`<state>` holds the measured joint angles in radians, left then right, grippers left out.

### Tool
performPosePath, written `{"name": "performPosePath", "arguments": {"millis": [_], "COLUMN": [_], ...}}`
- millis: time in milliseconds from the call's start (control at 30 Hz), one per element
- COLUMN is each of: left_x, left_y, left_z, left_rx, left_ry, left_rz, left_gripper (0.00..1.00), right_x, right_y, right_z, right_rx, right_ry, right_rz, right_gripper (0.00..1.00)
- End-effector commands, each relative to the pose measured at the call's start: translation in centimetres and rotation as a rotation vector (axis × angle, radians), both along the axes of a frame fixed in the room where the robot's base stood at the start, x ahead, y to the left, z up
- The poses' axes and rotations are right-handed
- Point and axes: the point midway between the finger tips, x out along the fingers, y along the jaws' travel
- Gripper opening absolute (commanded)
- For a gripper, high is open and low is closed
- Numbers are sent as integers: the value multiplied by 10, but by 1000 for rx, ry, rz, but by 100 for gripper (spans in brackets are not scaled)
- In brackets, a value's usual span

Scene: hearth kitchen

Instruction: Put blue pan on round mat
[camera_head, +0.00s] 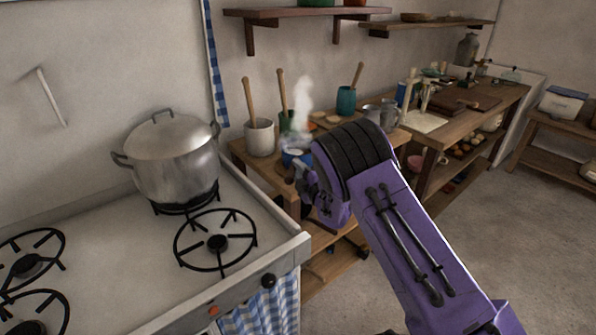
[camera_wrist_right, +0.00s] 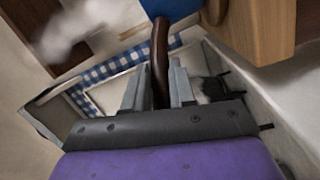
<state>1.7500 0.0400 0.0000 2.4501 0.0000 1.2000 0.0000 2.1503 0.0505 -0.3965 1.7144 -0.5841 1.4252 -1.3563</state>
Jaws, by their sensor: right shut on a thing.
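The blue pan (camera_head: 296,157), with steam rising from it, is at the near left end of the wooden counter, partly behind my right arm. My right gripper (camera_head: 300,176) is at the pan's near side. In the right wrist view the gripper (camera_wrist_right: 158,88) is shut on the pan's dark brown handle (camera_wrist_right: 160,48). Part of the pan's blue side (camera_wrist_right: 184,9) shows at the top edge there. I cannot tell whether the pan rests on the counter or is held just above it. I cannot make out the round mat. My left gripper is out of view.
The stove (camera_head: 110,265) with a large steel pot (camera_head: 178,165) stands left of the counter (camera_head: 262,178). A white crock (camera_head: 260,138) and a green crock (camera_head: 288,122) with wooden utensils stand close behind the pan. A teal crock (camera_head: 346,100) and metal pitchers (camera_head: 381,114) are farther right.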

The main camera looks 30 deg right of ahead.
Motion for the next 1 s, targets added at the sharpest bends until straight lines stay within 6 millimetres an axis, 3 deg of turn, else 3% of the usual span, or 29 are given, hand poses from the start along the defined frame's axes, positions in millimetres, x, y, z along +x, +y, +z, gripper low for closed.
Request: {"name": "performPosePath", "arguments": {"millis": [33, 100, 467, 567, 800, 1000], "left_x": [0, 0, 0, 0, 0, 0], "left_y": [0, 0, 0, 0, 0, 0], "left_z": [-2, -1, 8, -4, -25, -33], "left_rx": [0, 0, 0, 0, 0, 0], "left_ry": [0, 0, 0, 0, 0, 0], "left_rz": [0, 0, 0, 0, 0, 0], "left_gripper": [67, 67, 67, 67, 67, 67], "right_x": [0, 0, 0, -16, -80, -113], "right_y": [0, 0, -1, 2, 7, 9], "right_z": [-2, -1, 8, 0, -3, -2], "right_rx": [0, 0, 1, -1, -2, -1], "right_ry": [0, 0, 0, 3, 2, 1], "right_rz": [0, 0, -1, 1, -1, 0], "right_gripper": [28, 51, 53, 53, 53, 53]}}
